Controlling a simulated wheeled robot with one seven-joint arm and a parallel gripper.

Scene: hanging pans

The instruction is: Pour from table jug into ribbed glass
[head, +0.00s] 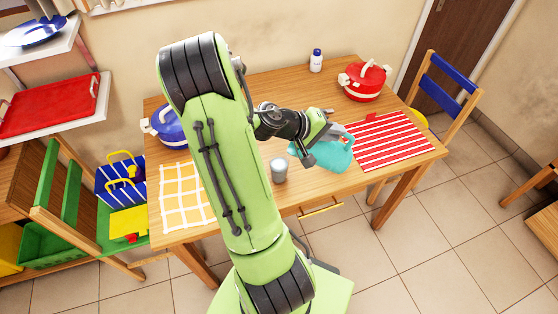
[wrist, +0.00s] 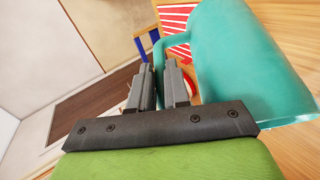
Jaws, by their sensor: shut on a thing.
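The teal jug (head: 338,154) is at the middle of the table and looks tilted, with its left end towards the glass. It fills the right of the wrist view (wrist: 245,60). My gripper (head: 318,150) is shut on the jug's handle (wrist: 172,48), with its fingers (wrist: 168,80) on either side of it. The ribbed glass (head: 278,171) stands upright, grey, near the table's front edge, just left of the jug and apart from it. The glass does not show in the wrist view. The jug's contents are hidden, and no stream of liquid shows.
The wooden table (head: 262,92) also bears a red-striped mat (head: 394,142), a red pot (head: 363,82), a white bottle (head: 316,62), a blue pot (head: 167,124) and a yellow checked cloth (head: 184,196). A blue chair (head: 447,82) stands at the right.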

